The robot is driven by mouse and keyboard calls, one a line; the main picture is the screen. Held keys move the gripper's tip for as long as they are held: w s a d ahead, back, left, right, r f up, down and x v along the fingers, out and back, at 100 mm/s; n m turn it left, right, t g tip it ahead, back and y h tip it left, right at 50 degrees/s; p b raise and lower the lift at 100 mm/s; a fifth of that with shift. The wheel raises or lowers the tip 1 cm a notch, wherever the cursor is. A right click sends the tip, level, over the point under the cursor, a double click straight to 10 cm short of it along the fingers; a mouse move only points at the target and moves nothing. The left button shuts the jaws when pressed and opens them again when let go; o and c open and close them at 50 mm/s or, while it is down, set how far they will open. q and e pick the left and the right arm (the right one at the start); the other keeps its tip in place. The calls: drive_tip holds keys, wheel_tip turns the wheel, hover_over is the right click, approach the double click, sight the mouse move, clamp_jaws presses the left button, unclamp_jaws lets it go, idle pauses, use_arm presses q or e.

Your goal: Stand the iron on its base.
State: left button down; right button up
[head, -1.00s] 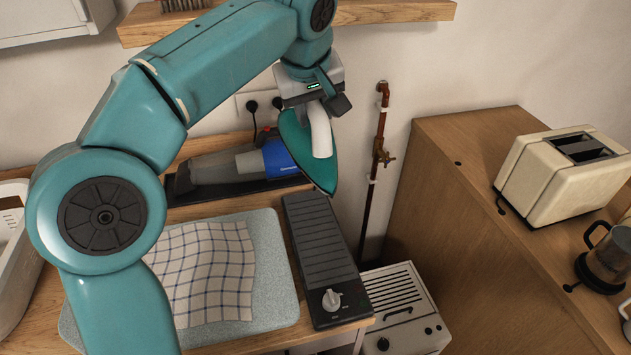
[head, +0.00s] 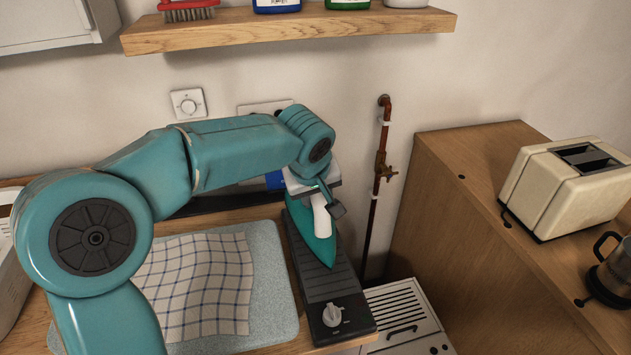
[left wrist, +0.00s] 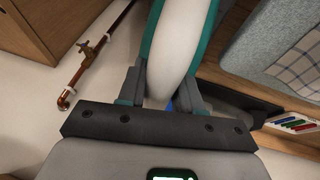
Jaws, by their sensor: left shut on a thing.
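The iron (head: 303,228) has a teal body and a white handle (head: 321,215). My left gripper (head: 322,194) is shut on the handle from above; in the left wrist view (left wrist: 162,82) its two fingers sit on either side of the white handle. The iron is over the back part of the dark ribbed base (head: 319,284), its pointed tip towards the base's front knob (head: 333,314). The iron looks tilted and low over the ribs; I cannot tell whether it touches them. My right gripper is not in view.
A checked cloth (head: 200,285) lies on a grey pad (head: 270,270) left of the base. A copper pipe (head: 378,190) runs down the wall to the right. A shelf (head: 290,30) is above. A toaster (head: 565,190) stands on the right cabinet.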

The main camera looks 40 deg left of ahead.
use_arm(q)
wheel_tip(320, 180, down, 2)
drive_tip(key=shift+a+f, duration=0.15)
drive_tip(key=shift+f, duration=0.25)
drive_tip(key=c, duration=0.8)
unclamp_jaws()
drive_tip(key=shift+f, duration=0.15)
drive_tip(key=shift+o, duration=0.2)
drive_tip(key=shift+s, duration=0.1)
